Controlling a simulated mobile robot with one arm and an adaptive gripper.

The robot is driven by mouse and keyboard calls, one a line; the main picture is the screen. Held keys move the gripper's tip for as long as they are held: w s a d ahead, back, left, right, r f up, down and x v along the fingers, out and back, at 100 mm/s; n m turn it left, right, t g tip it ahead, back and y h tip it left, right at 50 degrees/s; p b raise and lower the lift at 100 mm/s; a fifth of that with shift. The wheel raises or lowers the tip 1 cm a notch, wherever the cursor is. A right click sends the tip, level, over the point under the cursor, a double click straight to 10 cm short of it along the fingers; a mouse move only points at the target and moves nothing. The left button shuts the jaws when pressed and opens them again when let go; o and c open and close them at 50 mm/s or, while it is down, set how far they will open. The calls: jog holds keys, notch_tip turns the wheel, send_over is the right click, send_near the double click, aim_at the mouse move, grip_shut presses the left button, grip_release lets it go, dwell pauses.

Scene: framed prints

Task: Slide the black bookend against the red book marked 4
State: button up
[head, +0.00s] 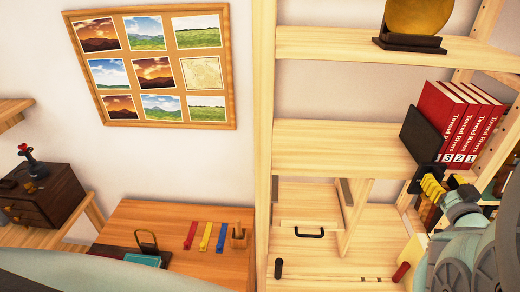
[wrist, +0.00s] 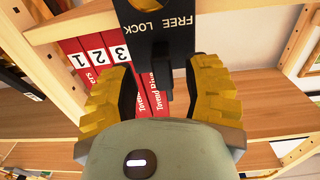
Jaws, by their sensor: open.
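The black bookend (head: 421,136) stands upright at the left end of the row of red books (head: 452,115). In the wrist view the bookend (wrist: 155,18) carries the words FREE and LOCK and has a dark tab between my fingers. Labels 1, 2 and 3 show on the red books (wrist: 92,58); the book beside 3 is partly covered by the bookend, and no 4 is visible. I cannot tell whether bookend and book touch. My gripper (head: 431,185) has yellow fingers, open on either side of the tab; it also shows in the wrist view (wrist: 164,80).
The books' shelf (head: 335,142) is clear left of the bookend. A gold disc (head: 417,15) on a black stand sits on the shelf above. A shelf upright (head: 263,150) stands left. Below are a red cylinder (head: 401,272) and a black peg (head: 278,268).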

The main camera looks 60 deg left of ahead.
jog(key=v, duration=1)
jog(key=shift+s+a+r, duration=0.1)
jog(key=shift+s+a, duration=0.05)
